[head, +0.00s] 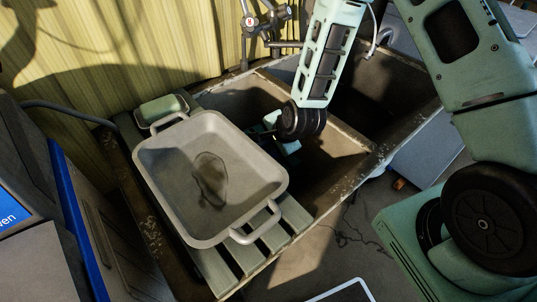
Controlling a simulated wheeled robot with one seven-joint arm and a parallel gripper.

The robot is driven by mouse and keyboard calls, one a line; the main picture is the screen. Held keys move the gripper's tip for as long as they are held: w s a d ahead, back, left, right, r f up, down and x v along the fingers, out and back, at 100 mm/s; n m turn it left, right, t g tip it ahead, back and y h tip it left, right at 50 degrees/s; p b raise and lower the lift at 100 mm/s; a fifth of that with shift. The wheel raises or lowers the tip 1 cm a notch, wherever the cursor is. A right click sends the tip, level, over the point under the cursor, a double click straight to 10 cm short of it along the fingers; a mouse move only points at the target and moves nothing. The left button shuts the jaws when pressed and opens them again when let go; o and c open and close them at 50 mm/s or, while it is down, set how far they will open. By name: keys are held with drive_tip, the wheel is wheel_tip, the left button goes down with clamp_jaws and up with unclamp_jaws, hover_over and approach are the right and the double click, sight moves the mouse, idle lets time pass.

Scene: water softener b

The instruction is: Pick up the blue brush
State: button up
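My arm reaches down into the left basin of a double sink (335,135). My gripper (272,133) is low in that basin, partly hidden behind my wrist joint and the rim of a grey tub. Its fingertips cannot be made out, so I cannot tell whether it is open or shut. I cannot make out a blue brush anywhere; the basin floor around my gripper is dark and partly covered by my arm.
The grey two-handled tub (180,165), stained inside, sits on the slatted drainboard (275,237) left of the basin. A green sponge in a dish (160,107) lies behind it. The tap (262,25) stands at the back. The right basin (385,85) looks empty.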

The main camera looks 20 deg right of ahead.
drive_tip(key=shift+r, duration=0.1)
clamp_jaws()
wheel_tip(320, 180, up, 10)
drive_tip(key=shift+f, duration=0.1)
idle(0.4)
